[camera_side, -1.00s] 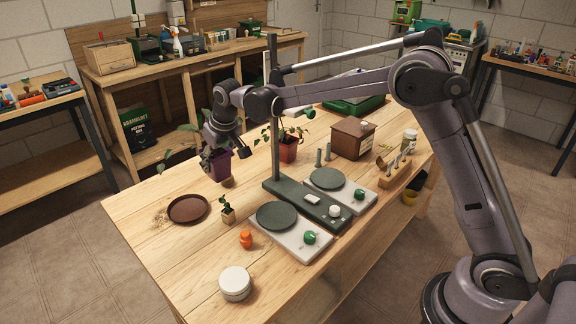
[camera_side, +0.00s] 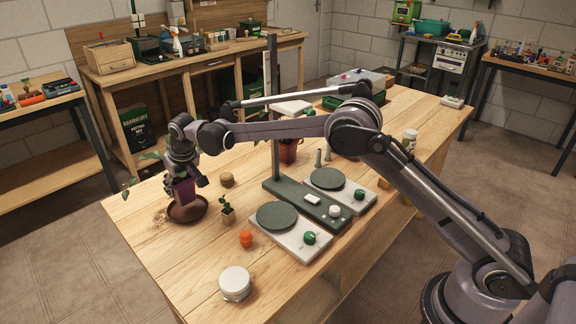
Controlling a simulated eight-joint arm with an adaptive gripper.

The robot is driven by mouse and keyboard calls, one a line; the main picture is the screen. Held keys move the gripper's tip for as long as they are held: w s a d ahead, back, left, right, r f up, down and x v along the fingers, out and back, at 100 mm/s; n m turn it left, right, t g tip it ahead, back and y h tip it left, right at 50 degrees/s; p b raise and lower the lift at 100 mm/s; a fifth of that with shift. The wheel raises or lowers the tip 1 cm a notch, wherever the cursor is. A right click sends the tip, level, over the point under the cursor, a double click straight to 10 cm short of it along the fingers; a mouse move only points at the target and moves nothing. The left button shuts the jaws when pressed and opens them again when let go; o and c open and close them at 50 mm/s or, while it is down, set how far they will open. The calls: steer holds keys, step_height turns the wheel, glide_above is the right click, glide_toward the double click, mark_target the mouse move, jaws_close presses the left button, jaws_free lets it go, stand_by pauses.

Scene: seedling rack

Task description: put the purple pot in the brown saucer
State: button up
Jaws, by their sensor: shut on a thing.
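The purple pot (camera_side: 184,191) with a leafy plant is held in my gripper (camera_side: 182,176), which is shut on it. The pot is upright or nearly so, over the brown saucer (camera_side: 200,213) at the left of the wooden table. Its base appears inside the saucer's outline. I cannot tell whether it touches the saucer's floor. The plant's leaves (camera_side: 128,188) stick out to the left behind my gripper.
A small potted seedling (camera_side: 228,216) stands just right of the saucer. A round wooden piece (camera_side: 227,179) lies behind it. An orange object (camera_side: 246,239), a white round jar (camera_side: 235,283) and the grey stand with dark discs (camera_side: 278,216) are further right.

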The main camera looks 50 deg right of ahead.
mark_target(185, 196)
steer(key=shift+f, duration=2.05)
steer(key=shift+f, duration=0.15)
steer(key=o, duration=1.3)
